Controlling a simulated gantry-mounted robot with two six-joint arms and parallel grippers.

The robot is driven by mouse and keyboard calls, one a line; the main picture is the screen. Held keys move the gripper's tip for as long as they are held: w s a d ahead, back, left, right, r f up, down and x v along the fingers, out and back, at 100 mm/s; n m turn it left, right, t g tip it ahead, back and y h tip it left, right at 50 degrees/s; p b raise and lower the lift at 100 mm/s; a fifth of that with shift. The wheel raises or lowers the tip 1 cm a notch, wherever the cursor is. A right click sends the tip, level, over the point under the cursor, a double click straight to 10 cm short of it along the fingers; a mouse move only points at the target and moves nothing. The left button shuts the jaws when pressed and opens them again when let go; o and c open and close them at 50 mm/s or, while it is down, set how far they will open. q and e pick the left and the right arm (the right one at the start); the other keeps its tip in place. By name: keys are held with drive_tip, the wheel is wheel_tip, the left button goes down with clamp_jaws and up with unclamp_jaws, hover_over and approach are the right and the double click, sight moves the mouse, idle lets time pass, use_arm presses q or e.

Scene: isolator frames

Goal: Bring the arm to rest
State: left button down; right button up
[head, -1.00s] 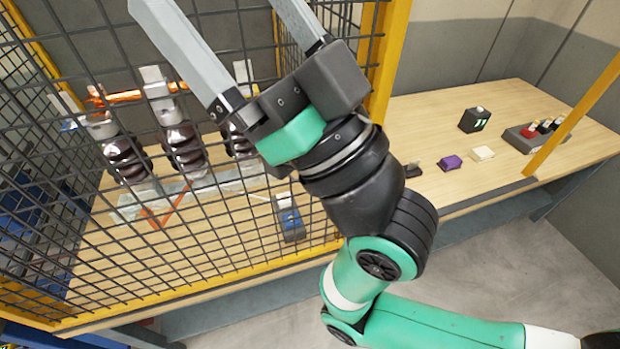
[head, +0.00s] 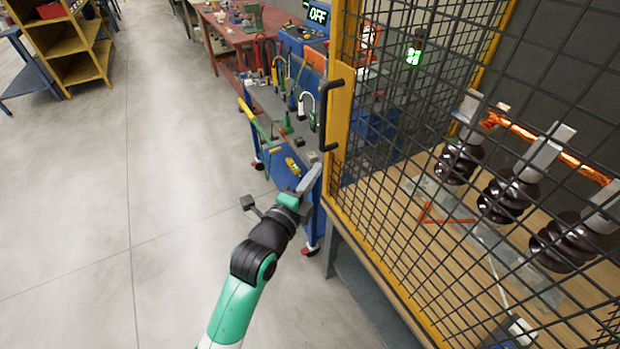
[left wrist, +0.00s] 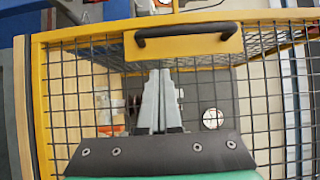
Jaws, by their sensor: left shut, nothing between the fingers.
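My left arm (head: 240,300), green and black, reaches up from the bottom of the head view. Its gripper (head: 312,172) is beside the yellow-framed mesh cage, near the cage's left corner and below the black door handle (head: 323,115). In the left wrist view the two grey fingers (left wrist: 156,75) lie side by side, shut with nothing between them. They point toward the mesh and the handle (left wrist: 186,33); I cannot tell whether they touch it. My right gripper is in neither current view.
Behind the mesh (head: 400,230), dark ribbed isolators (head: 505,195) stand on a wooden table with an orange copper bar across them. A blue tool cart (head: 284,165) stands behind my left gripper. A red workbench (head: 235,45) is farther back. The floor (head: 90,210) at left is clear.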

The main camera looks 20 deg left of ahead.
use_arm(q)
drive_tip(key=s, duration=0.4)
drive_tip(key=shift+s+p, duration=0.15)
drive_tip(key=shift+p, duration=0.2)
